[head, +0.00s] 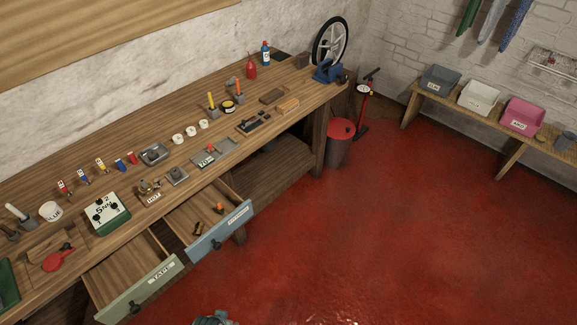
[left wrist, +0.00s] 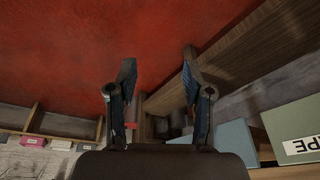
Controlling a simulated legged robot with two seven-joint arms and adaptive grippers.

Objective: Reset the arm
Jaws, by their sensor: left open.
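My left gripper (left wrist: 157,72) shows in the left wrist view with its two dark blue-grey fingers spread apart. Nothing is between them. The gripper is over the red floor, with the workbench and open drawers off to the lower right of that view. In the head view, only a small grey part of one of my arms shows at the bottom edge; I cannot tell its jaws there. My right gripper is not recognisable in either view.
The wooden workbench (head: 283,117) holds several tools and parts. Its green TAPE drawer (head: 140,290) and blue drawer (head: 221,231) stand pulled out. A red-lidded bin (head: 339,145) stands at the bench's far end. The red floor (head: 400,240) is clear in the middle.

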